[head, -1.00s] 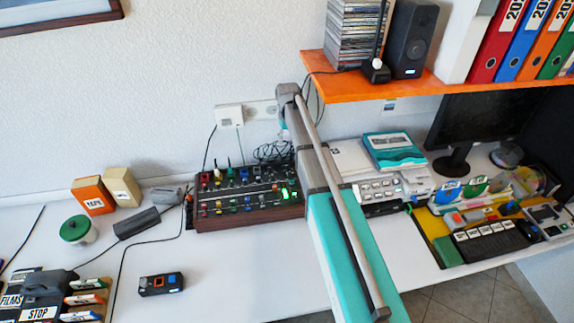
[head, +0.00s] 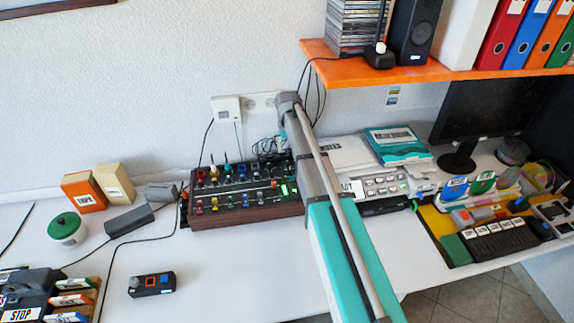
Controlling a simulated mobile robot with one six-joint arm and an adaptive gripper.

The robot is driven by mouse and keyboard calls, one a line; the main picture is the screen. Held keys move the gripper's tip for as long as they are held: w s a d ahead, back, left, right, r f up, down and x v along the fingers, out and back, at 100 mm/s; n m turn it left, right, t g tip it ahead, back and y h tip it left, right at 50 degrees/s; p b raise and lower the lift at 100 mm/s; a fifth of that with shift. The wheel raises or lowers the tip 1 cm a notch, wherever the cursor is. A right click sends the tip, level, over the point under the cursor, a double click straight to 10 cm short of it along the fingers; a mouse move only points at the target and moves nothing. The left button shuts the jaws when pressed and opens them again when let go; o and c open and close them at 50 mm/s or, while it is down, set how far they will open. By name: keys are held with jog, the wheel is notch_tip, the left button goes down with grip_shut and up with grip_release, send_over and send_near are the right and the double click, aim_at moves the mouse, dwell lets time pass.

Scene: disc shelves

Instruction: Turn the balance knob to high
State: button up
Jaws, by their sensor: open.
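A dark mixer panel (head: 250,211) with wooden sides stands on the white desk against the wall. It carries several small coloured knobs and switches and a lit green display (head: 284,190). A small dark box (head: 165,283) with a grey round knob (head: 134,283) and orange and blue squares lies on the desk in front of it. No label saying balance can be read, so I cannot tell which knob is the balance knob, nor its setting. My arm crosses the picture from the bottom, past the panel's right end. My gripper does not show.
A white desk (head: 235,265) has free room right of the small box. Orange and beige boxes (head: 84,193), a green-lidded jar (head: 67,228) and cables lie left. An orange shelf (head: 480,76) overhangs the right side, above a monitor (head: 490,122) and a keyboard (head: 500,240).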

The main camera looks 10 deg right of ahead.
aim_at(288, 161)
jog(key=shift+f+b, duration=3.25)
jog(key=shift+f, duration=0.25)
grip_shut()
